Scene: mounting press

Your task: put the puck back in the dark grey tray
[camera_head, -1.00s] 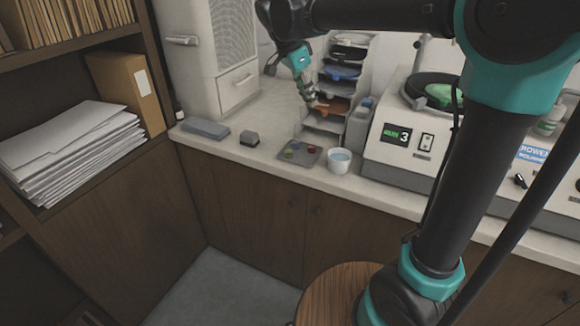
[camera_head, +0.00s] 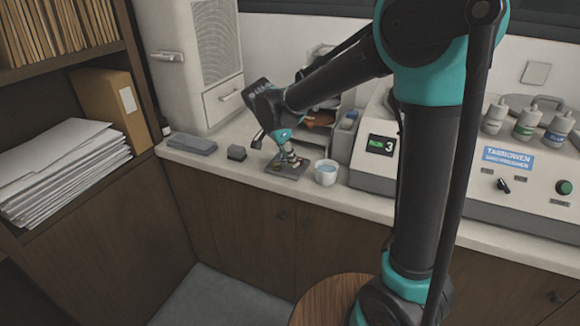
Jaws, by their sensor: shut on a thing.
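The dark grey tray (camera_head: 290,175) lies flat on the counter, left of a white cup. A green spot shows on its left part. My gripper (camera_head: 293,160) points down over the tray, with its fingertips at or just above the tray's surface. It is shut on a small puck, which is mostly hidden by the fingers. I cannot tell the puck's colour or whether it touches the tray. The gripper and wrist cover the tray's back part.
A shelf rack (camera_head: 342,118) stands behind, and the press machine (camera_head: 375,170) to the right.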

